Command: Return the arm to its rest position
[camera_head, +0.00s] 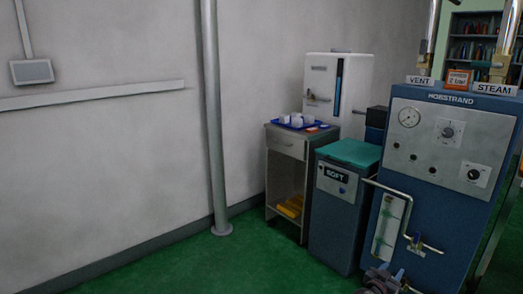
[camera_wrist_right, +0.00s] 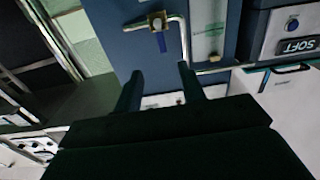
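My right gripper (camera_head: 384,273) shows at the bottom edge of the head view, low in front of the blue Hobstrand machine (camera_head: 440,215). In the right wrist view the two fingers of my right gripper (camera_wrist_right: 157,75) stand apart with nothing between them. A brass valve with a blue handle (camera_wrist_right: 161,42) is beyond the fingertips, apart from them. My left gripper and arm are in neither view.
A metal pipe and flow gauge (camera_head: 390,220) stick out from the machine's front. The blue SOFT unit (camera_head: 336,225) with a teal top stands beside it. A cart (camera_head: 285,148) carries a blue tray (camera_head: 282,124) of white cups. Green floor (camera_head: 240,265) is clear at left.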

